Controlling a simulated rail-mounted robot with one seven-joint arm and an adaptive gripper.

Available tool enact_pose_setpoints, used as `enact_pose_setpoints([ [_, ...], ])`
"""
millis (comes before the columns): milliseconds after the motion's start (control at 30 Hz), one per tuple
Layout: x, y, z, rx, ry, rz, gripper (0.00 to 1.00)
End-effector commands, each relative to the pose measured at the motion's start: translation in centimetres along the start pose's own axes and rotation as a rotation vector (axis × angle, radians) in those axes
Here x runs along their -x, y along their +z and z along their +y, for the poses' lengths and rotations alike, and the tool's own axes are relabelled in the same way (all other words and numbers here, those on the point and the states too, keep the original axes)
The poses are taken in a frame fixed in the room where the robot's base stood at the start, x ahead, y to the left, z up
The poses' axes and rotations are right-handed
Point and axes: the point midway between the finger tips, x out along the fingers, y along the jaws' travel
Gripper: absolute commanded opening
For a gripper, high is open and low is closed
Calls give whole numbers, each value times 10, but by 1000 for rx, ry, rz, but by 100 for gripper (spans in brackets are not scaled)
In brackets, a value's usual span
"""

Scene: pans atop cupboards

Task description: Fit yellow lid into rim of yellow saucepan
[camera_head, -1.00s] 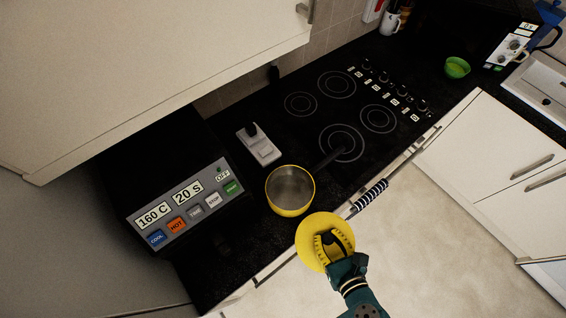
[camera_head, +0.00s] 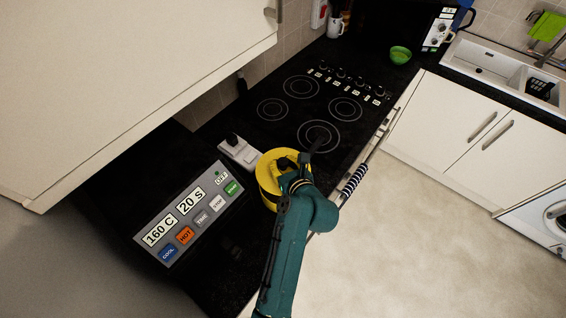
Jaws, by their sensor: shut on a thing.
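The yellow lid (camera_head: 272,163) is over the yellow saucepan (camera_head: 266,194) on the black worktop, left of the hob. My gripper (camera_head: 290,165) is shut on the lid's handle, and my teal arm comes in from the bottom and covers the right part of the lid and pan.
A control panel (camera_head: 187,215) stands close on the left. A white socket box (camera_head: 240,154) sits just behind the pan. The hob (camera_head: 318,100) lies to the right, and a wall cupboard (camera_head: 130,80) overhangs the upper left. A green bowl (camera_head: 400,55) stands far back.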

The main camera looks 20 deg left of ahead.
Motion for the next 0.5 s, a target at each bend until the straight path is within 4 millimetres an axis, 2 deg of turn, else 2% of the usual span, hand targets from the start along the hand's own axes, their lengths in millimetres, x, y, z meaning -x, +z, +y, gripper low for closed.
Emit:
enact_pose_setpoints([
  [100,2,4,0,-1,6,-1,0],
  [200,-5,-11,0,-2,7,-1,0],
  [500,-19,-40,-1,-1,7,-2,0],
])
